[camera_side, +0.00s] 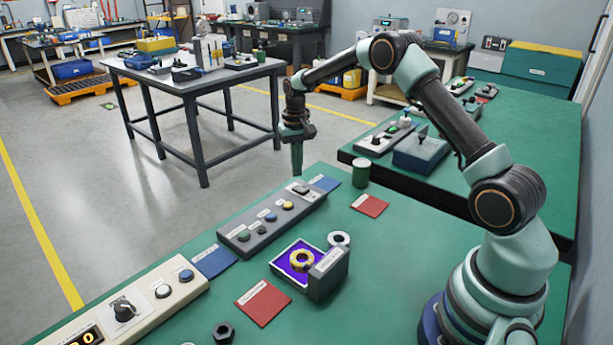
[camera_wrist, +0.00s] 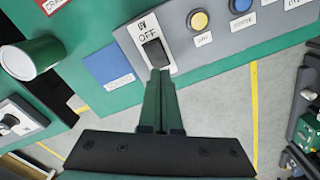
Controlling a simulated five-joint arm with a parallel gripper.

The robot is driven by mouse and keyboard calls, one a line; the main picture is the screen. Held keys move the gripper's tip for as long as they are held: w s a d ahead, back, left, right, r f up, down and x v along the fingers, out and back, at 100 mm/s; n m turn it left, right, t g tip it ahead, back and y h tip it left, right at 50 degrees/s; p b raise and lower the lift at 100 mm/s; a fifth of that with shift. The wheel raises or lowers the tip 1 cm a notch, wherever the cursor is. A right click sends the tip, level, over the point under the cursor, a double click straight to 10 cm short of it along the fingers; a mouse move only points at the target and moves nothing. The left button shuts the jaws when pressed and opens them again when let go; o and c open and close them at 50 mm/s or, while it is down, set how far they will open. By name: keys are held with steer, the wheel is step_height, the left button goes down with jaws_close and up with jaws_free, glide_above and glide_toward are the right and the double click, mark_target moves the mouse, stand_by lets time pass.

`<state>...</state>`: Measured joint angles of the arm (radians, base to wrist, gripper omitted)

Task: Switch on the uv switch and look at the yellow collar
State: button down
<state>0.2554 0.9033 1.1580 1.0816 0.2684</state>
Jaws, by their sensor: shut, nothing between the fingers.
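The uv switch (camera_wrist: 157,52) is a dark rocker on the end of a grey panel, with "UV" and "OFF" lettered beside it. In the side view the switch (camera_side: 301,189) is at the panel's far end. My gripper (camera_wrist: 158,73) is shut and empty, its fingertips at the rocker's edge in the wrist view; I cannot tell whether they touch. In the side view my gripper (camera_side: 297,170) points down at that end. The yellow collar (camera_side: 302,261) lies in a shallow tray (camera_side: 277,266) whose inside looks bright violet, partly behind a grey upright block (camera_side: 328,273).
The grey panel (camera_side: 256,243) carries several coloured buttons. A cream control box (camera_side: 140,310) stands at the lower left. A green cylinder (camera_side: 361,173), a red card (camera_side: 370,206), a blue card (camera_side: 325,183), and a metal ring (camera_side: 339,239) lie around. Green bench surface is clear between them.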

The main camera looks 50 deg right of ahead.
step_height(320, 180, up, 3)
steer(key=shift+r, duration=0.2)
steer(key=shift+r, duration=0.1)
stand_by(0.4)
step_height(320, 180, up, 9)
steer(key=n+t, duration=0.1)
steer(key=n, duration=0.1)
glide_above(297, 187)
steer(key=s+a, duration=0.4)
steer(key=s+a+r+t, duration=0.2)
steer(key=s+a+r, duration=0.2)
steer(key=s+r, duration=0.1)
steer(key=s+a+n+t, duration=0.2)
steer(key=s+a+n, duration=0.2)
steer(key=s, duration=1)
steer(key=shift+s+a+r+t, duration=0.2)
steer(key=shift+a+t, duration=0.1)
steer(key=shift+a, duration=0.4)
